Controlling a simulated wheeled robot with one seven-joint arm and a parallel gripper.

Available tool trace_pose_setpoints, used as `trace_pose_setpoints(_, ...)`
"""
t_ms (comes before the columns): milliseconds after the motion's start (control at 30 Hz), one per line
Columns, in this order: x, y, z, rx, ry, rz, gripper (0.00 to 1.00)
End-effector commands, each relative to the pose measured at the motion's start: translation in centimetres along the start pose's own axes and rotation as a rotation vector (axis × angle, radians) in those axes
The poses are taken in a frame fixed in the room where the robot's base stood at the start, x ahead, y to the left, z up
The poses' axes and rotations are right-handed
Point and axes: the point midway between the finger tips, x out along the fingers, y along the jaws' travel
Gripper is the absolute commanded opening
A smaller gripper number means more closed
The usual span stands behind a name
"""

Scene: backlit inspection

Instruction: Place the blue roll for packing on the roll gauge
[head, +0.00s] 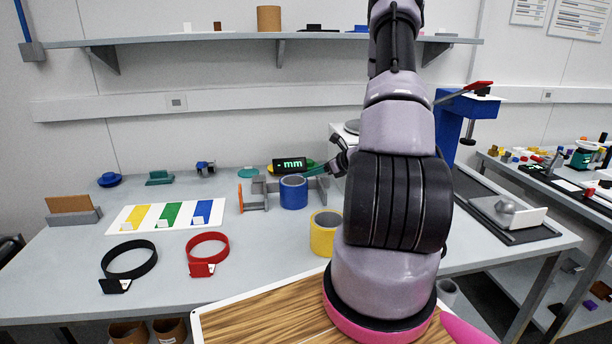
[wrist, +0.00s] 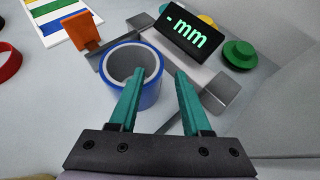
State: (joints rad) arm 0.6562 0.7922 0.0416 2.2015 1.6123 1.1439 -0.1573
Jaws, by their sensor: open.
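The blue roll (head: 293,194) stands upright on the roll gauge (head: 252,196), between its grey end pieces. In the wrist view the blue roll (wrist: 151,92) shows its open grey bore. The gauge's right grey block (wrist: 224,88) is apart from it. My gripper (wrist: 160,74) is open with teal fingers. The left finger overlaps the roll's bore and the right finger lies outside its right side, so the roll's wall shows between them. I cannot tell whether they touch it. The roll's underside is hidden.
A yellow roll (head: 322,238) stands in front of the gauge, partly behind my arm. Black (head: 128,260) and red (head: 207,256) rings lie at the front left. A card with colour stripes (head: 166,217) lies behind them. A green knob (wrist: 239,54) is beside the display.

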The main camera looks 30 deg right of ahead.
Motion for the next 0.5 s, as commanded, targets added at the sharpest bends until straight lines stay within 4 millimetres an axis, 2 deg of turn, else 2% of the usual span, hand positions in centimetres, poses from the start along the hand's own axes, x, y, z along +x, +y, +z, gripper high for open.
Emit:
trace_pose_setpoints(33, -1.3, -0.1, 0.0, 0.000, 0.001, -0.004, 0.48)
trace_pose_setpoints(200, -4.7, -0.1, 0.0, 0.000, 0.000, -0.003, 0.48)
trace_pose_setpoints(433, -7.1, 0.1, 0.1, -0.003, 0.000, 0.001, 0.48)
trace_pose_setpoints(500, -7.4, 0.5, 0.9, -0.028, 0.000, 0.015, 0.48)
